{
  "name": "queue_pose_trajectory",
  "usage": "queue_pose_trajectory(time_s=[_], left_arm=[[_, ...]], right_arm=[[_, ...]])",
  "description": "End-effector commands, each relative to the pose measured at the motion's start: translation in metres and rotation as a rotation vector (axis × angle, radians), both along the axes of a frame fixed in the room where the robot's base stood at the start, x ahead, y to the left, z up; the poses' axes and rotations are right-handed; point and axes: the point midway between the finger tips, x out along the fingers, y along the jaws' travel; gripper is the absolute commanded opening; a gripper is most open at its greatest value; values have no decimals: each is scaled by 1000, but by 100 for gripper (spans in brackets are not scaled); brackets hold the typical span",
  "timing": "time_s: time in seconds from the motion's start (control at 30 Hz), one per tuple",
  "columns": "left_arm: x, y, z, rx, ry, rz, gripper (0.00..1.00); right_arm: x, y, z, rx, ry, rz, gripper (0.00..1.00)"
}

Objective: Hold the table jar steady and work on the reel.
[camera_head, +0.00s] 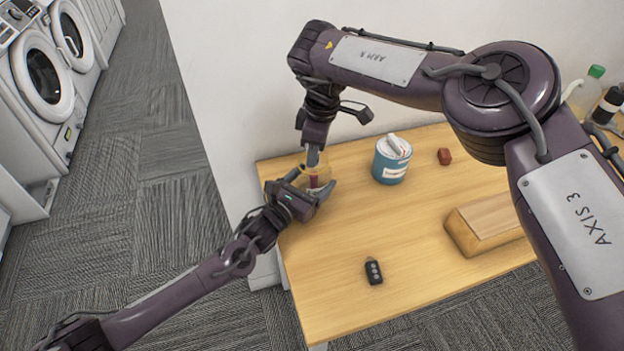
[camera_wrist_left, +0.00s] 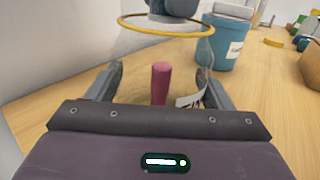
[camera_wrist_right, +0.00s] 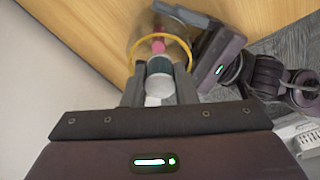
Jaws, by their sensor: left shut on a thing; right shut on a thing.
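The table jar (camera_head: 323,170) is clear with a yellow rim and stands near the table's left end. It also shows in the left wrist view (camera_wrist_left: 128,24) with a white label and a pink-red stick (camera_wrist_left: 160,84) inside. My left gripper (camera_head: 316,183) is shut around its sides. My right gripper (camera_head: 313,149) reaches down from above, shut on the reel (camera_wrist_right: 159,68), a small dark ribbed cylinder with a whitish end. The reel is at the jar's mouth; I cannot tell whether it is inside the rim. The fingers partly hide the jar in the head view.
Bottles (camera_head: 588,90) stand at the far right. The table's middle is clear. A wall runs behind.

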Motion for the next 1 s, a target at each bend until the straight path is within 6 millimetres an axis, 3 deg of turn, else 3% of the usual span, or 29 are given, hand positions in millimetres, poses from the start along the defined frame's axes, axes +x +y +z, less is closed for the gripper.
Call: queue_pose_trajectory(time_s=[0.3,0.67,0.7,0.8,1.0], left_arm=[[0,0,0,1,1,0,46],[0,0,0,1,1,1,46],[0,0,0,1,1,1,46],[0,0,0,0,1,1,46],[0,0,0,0,1,1,46]], right_arm=[[0,0,-21,1,1,0,4],[0,0,-26,0,1,0,4],[0,0,-26,-1,2,0,29],[-1,0,-26,-1,2,0,42],[-1,0,-26,-1,2,0,45]])
